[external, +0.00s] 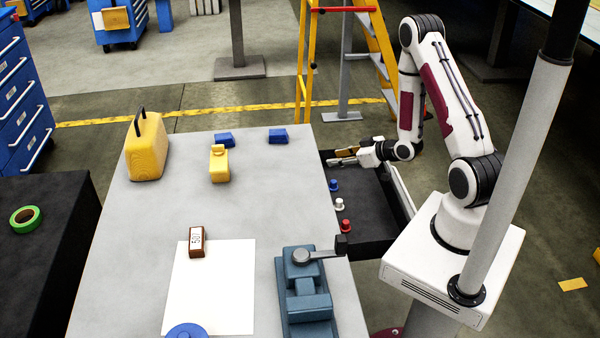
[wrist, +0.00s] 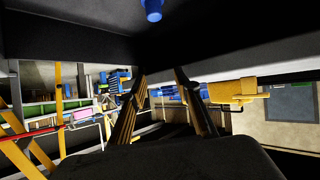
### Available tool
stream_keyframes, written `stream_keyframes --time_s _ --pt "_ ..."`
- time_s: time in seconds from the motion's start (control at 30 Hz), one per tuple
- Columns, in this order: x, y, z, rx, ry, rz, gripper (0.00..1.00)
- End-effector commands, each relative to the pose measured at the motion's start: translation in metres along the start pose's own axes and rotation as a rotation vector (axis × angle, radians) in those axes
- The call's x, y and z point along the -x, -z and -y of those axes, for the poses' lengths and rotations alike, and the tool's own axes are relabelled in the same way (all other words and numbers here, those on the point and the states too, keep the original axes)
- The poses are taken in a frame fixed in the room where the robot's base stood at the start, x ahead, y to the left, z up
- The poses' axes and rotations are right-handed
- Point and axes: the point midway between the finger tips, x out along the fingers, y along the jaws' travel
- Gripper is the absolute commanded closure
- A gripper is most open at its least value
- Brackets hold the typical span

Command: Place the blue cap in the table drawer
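The blue cap (external: 333,185) is in the open table drawer (external: 375,205), on its dark floor close to the table edge. It also shows at the top edge of the wrist view (wrist: 152,10), partly cut off. My gripper (external: 338,156) is over the far end of the drawer, pointing left, a little beyond the blue cap and apart from it. Its two fingers (wrist: 162,85) are spread, with no held object visible between them. Its exact height above the drawer floor is hard to tell.
A white cap (external: 339,204) and a red cap (external: 346,225) stand in a row in the drawer. On the table (external: 265,205) are a blue-grey vise (external: 306,300), a yellow container (external: 146,150), a yellow bottle (external: 219,167) and two blue blocks. A yellow ladder stands behind.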

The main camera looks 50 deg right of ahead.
Motion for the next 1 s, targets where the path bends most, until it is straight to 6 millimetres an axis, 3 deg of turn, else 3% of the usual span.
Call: stream_keyframes --time_s 0.47,1.0 --pt "0.019 0.058 -0.006 0.094 -0.052 0.135 0.68" --pt "0.070 0.120 0.003 0.117 -0.126 0.264 0.68"
